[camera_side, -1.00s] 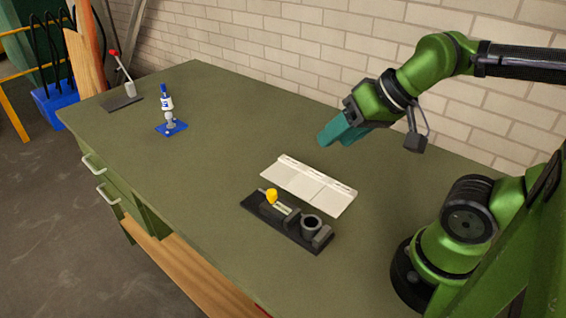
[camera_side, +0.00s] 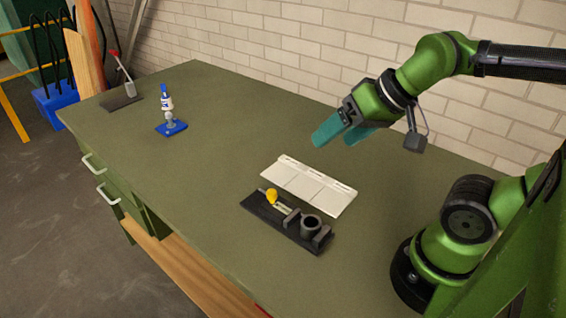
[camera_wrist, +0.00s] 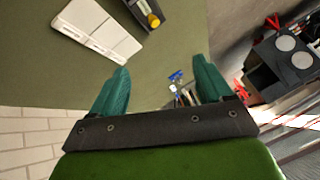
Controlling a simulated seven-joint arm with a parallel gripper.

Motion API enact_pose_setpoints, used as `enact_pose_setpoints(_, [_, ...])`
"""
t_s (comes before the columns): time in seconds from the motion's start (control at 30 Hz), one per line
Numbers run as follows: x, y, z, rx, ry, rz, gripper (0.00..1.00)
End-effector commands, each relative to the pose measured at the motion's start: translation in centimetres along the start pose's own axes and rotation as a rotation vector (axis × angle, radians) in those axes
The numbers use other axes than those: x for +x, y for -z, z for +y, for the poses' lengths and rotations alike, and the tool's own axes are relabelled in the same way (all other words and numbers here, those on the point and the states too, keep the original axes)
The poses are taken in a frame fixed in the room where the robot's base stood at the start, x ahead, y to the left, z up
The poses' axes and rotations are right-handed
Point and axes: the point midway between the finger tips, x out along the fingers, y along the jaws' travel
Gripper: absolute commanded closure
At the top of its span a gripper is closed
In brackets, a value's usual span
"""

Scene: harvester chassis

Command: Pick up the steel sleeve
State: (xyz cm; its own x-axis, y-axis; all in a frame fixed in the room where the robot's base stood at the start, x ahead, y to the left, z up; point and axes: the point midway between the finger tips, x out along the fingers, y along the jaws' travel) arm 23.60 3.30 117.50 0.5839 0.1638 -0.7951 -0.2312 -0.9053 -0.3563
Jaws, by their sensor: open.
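The steel sleeve (camera_side: 311,226) is a short dark grey ring-shaped cylinder. It stands upright, hole facing up, at the right end of a black fixture (camera_side: 262,211) on the bench, beside a dark block. My gripper (camera_side: 338,138) has teal fingers spread apart and empty. It is above the bench, behind and well above the fixture, apart from the sleeve. In the wrist view the gripper (camera_wrist: 160,68) also shows open with nothing between the fingers. Part of the fixture (camera_wrist: 141,8) shows there at the top edge; the sleeve is out of that frame.
A yellow knob (camera_side: 271,195) rises from the fixture's left part. A white panelled plate (camera_side: 309,184) lies just behind the fixture. A blue-based stand (camera_side: 171,127) and a red-handled lever (camera_side: 123,84) are farther left. A brick wall (camera_side: 290,60) runs behind the green bench (camera_side: 190,190).

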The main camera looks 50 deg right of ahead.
Motion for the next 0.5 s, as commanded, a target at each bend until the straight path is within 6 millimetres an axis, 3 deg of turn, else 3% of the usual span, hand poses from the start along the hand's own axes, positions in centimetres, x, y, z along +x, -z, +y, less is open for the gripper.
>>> enact_pose_setpoints(0.27, [0.4,-0.2,-0.1,-0.006,-0.002,-0.021,0.21])
enact_pose_setpoints(0.5, [4.2,-1.0,-1.2,-0.109,-0.097,-0.252,0.21])
